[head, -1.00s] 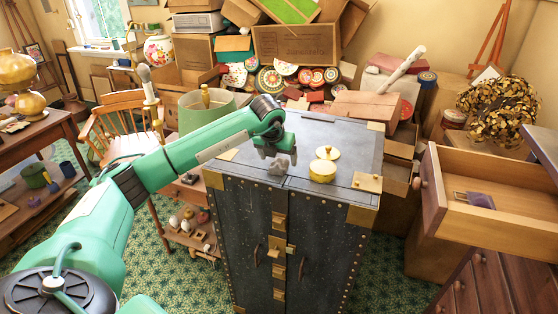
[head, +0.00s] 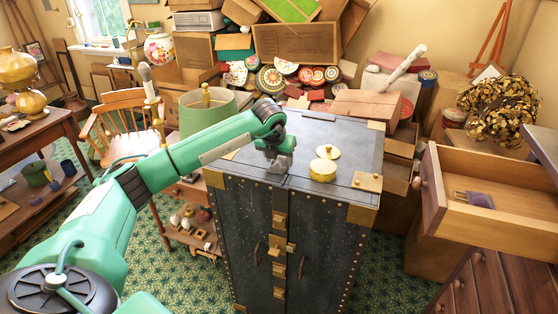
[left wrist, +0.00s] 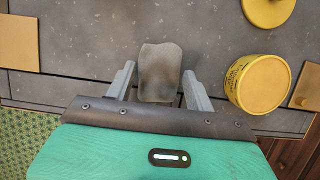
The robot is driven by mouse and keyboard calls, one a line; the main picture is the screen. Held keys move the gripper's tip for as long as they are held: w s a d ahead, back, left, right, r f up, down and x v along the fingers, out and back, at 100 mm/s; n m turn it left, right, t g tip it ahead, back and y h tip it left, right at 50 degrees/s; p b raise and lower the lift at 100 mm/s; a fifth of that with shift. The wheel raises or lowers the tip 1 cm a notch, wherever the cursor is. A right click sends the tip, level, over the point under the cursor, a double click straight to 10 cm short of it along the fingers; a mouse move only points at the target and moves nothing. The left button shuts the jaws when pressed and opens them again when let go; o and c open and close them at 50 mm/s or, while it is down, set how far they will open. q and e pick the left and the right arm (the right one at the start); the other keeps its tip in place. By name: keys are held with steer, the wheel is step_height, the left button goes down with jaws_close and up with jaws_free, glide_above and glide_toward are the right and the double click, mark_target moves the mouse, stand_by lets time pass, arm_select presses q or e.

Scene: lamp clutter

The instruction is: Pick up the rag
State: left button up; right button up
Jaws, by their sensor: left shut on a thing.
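The rag (left wrist: 161,66) is a small crumpled grey cloth. It is at the front left of the dark trunk top (head: 330,133) in the head view, mostly covered there by my gripper. My left gripper (head: 278,166) is low over the trunk top near its front edge. In the left wrist view the two grey fingers of my left gripper (left wrist: 159,80) stand on either side of the rag, shut on it. The rag appears to be still at the trunk top. My right gripper is not in view.
A yellow round tin (head: 322,171) stands just right of the gripper, with its lid (head: 328,152) behind it. A brass plate (head: 367,182) marks the front right corner. An open wooden drawer (head: 490,212) juts in at right. Boxes (head: 297,44) are piled behind.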

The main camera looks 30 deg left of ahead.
arm_select(q)
step_height(320, 180, up, 12)
steer(key=b, duration=0.3)
step_height(320, 180, up, 8)
glide_above(279, 159)
steer(key=shift+f, duration=0.1)
steer(key=shift+o, duration=0.7)
steer(key=shift+c, duration=0.2)
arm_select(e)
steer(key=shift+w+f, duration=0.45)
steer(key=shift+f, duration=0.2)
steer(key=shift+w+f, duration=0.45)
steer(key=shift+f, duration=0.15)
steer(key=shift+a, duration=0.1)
